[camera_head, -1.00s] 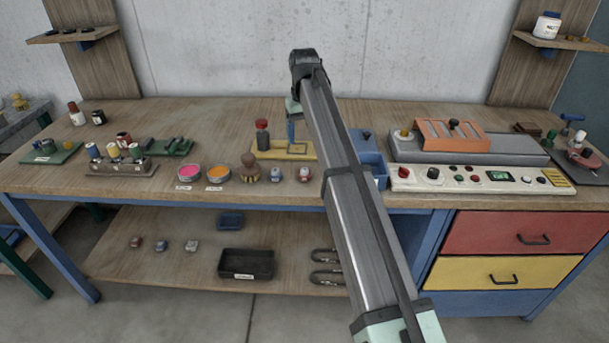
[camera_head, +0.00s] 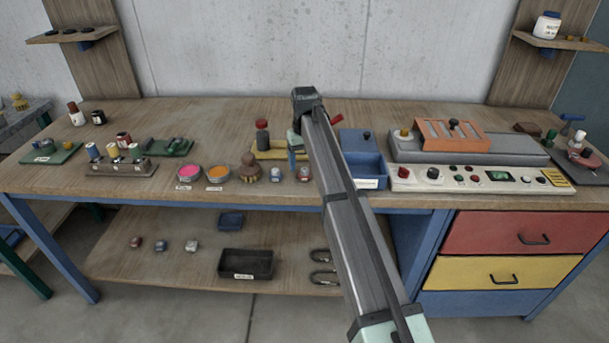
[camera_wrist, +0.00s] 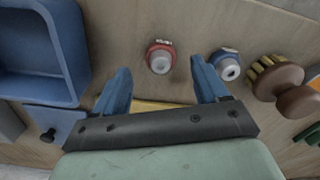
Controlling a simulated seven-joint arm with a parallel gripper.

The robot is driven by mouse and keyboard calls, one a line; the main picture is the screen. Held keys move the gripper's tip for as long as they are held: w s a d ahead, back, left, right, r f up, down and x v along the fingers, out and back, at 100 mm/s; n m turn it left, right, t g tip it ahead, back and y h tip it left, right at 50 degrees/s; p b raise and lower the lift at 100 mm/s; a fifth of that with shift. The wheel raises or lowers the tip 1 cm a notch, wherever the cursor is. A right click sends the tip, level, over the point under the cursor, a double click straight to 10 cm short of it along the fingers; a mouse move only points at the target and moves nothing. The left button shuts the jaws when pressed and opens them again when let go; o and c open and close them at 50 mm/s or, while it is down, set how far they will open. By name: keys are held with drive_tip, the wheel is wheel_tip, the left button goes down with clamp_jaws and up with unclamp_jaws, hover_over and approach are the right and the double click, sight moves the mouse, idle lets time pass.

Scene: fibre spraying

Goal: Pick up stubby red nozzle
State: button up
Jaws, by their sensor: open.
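The stubby red nozzle (camera_head: 304,174), a red ring with a pale grey tip, stands near the bench's front edge. In the wrist view the red nozzle (camera_wrist: 159,58) lies ahead of the gap between my fingertips, apart from both. A similar blue nozzle (camera_head: 276,175) stands just left of it; in the wrist view the blue nozzle (camera_wrist: 229,66) is beyond my right finger. My gripper (camera_wrist: 160,78) is open and empty, its two blue fingers spread. In the head view my gripper (camera_head: 293,157) is above the bench just behind the nozzles, partly hidden by my wrist.
A wooden-handled brush (camera_head: 250,170) stands left of the nozzles. It also shows in the wrist view (camera_wrist: 283,85). A blue bin (camera_head: 364,170) is to the right. A red-capped bottle (camera_head: 262,136) and a yellow plate (camera_head: 270,153) are behind. A control panel (camera_head: 480,178) lies farther right.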

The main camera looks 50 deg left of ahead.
sight(305, 170)
drive_tip(key=shift+s+d+f, duration=0.1)
drive_tip(key=shift+f, duration=1.8)
drive_tip(key=shift+c, duration=0.5)
drive_tip(key=c, duration=1.1)
